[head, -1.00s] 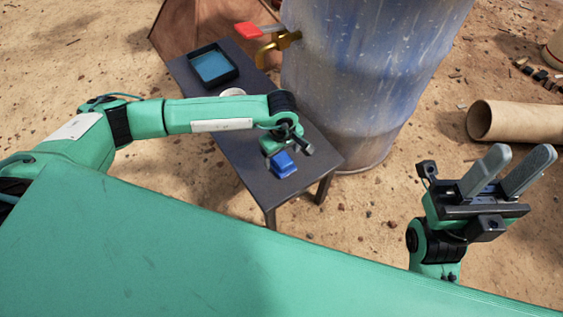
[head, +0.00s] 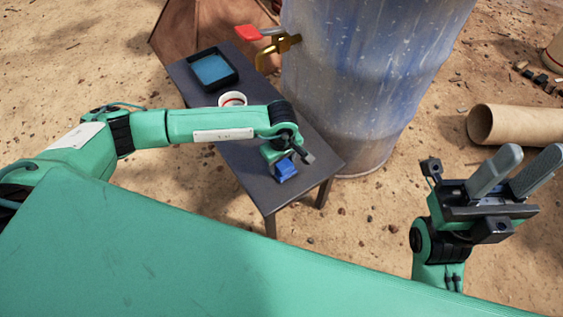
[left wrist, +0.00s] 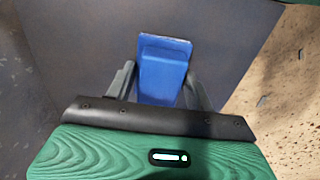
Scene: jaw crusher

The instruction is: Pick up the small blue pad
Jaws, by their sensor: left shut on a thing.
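The small blue pad (head: 287,171) sits at the near end of the dark table (head: 244,170). In the left wrist view the pad (left wrist: 162,75) is a blue block with a raised middle on a wider base. My left gripper (left wrist: 161,88) is shut on it, one grey finger at each side. In the head view my left gripper (head: 288,158) comes down over the pad and partly hides it. I cannot tell whether the pad is clear of the tabletop. My right gripper (head: 515,170) is empty, its two grey fingers wide apart, off to the right.
A large blue-grey drum (head: 355,80) with a brass tap (head: 275,50) rises close beside the table. A tan pipe (head: 515,124) lies on the sand at right.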

